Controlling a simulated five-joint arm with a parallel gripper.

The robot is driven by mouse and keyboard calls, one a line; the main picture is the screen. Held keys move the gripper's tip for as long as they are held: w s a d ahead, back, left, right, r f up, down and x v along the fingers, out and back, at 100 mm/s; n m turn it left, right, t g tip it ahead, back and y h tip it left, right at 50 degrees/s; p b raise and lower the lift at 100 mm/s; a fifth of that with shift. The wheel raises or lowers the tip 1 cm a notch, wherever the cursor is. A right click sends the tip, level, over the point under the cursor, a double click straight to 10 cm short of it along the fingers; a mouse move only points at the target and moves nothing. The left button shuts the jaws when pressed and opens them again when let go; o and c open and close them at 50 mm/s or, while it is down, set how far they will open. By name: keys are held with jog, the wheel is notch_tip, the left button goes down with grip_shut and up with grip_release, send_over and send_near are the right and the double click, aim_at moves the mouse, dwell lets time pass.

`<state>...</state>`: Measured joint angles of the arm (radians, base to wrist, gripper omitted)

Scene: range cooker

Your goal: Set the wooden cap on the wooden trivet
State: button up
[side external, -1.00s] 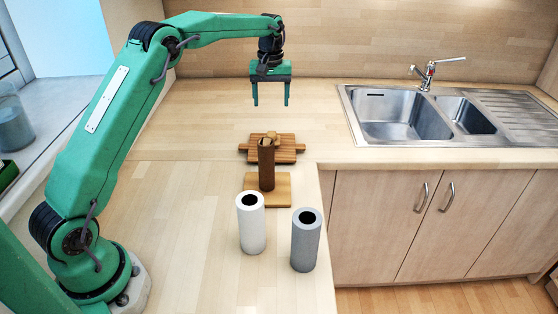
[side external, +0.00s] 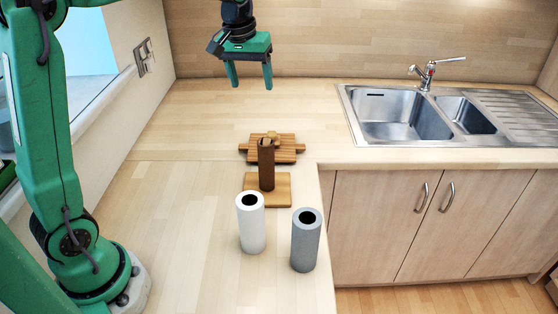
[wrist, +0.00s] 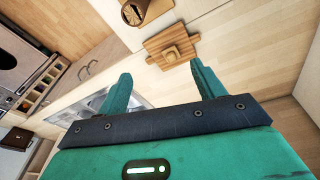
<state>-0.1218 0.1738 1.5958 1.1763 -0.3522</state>
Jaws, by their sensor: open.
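The wooden trivet (side external: 292,154), a striped board with a handle at each end, lies flat on the counter. It also shows in the wrist view (wrist: 153,46). The small round wooden cap (wrist: 171,54) rests near the middle of the trivet. In the side view the cap (side external: 274,137) is partly hidden behind the dark brown wooden post. My gripper (side external: 251,86) is open and empty, high above the counter, behind and left of the trivet. Its two spread fingers also show in the wrist view (wrist: 160,72), clear of the cap.
The upright brown post (side external: 267,170) stands on a square wooden board (side external: 281,198) in front of the trivet. A white cylinder (side external: 251,228) and a grey cylinder (side external: 305,242) stand nearer. The sink (side external: 393,120) is right. The counter left of the trivet is clear.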

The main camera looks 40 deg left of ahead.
jog(key=s+d+f+m+t, duration=0.1)
jog(key=s+d+m, duration=0.1)
jog(key=s, duration=1)
jog(key=s+d+f+m+t, duration=0.2)
jog(key=s+d+m, duration=0.1)
jog(key=s, duration=0.8)
jog(key=shift+s+d+f, duration=0.25)
jog(key=shift+s+d, duration=0.1)
jog(key=shift+s, duration=0.05)
